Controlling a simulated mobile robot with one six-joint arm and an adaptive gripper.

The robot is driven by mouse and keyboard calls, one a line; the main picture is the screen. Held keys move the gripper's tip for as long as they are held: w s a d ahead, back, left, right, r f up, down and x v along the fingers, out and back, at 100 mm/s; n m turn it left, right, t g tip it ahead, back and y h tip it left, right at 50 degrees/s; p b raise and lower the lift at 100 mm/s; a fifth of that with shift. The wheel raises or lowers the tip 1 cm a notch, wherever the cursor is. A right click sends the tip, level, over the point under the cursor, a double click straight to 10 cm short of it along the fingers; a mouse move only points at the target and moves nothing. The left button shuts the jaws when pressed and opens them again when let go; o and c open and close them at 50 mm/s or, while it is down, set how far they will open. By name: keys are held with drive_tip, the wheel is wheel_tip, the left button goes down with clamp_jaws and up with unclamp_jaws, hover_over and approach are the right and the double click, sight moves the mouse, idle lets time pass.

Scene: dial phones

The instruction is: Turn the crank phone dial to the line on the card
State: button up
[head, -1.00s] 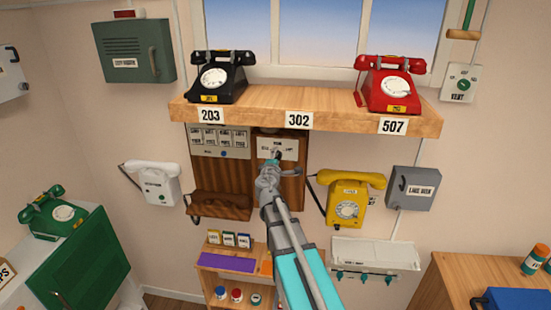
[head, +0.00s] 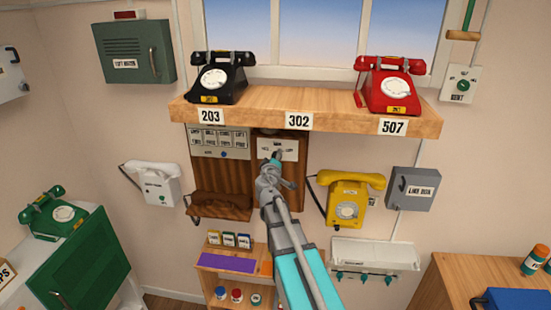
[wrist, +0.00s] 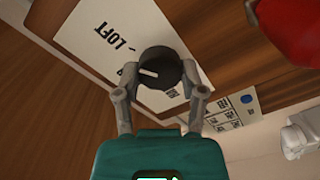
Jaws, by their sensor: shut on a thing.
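The crank phone is a brown wooden wall box (head: 292,190) under the shelf, with a white label plate (head: 290,146) at its top. In the wrist view the plate (wrist: 88,28) reads "LOFT" upside down; its other words are partly hidden. The dial is a round black knob (wrist: 166,76) with a white pointer mark that points left in that view. My gripper (wrist: 160,98) has a finger on each side of the knob and is shut on it. In the head view my gripper (head: 275,163) covers much of the dial. I cannot tell which thing is the card.
A wooden shelf (head: 260,101) above holds a black phone (head: 217,80) and a red phone (head: 389,85). A labelled panel (head: 220,138) is to the left. A yellow phone (head: 349,195) hangs to the right. A red rounded thing (wrist: 293,28) lies close in the wrist view.

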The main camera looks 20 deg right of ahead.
drive_tip(key=shift+s, duration=0.1)
idle(0.3)
drive_tip(key=o, duration=1.1)
drive_tip(key=shift+o, duration=0.2)
drive_tip(key=v, duration=1.2)
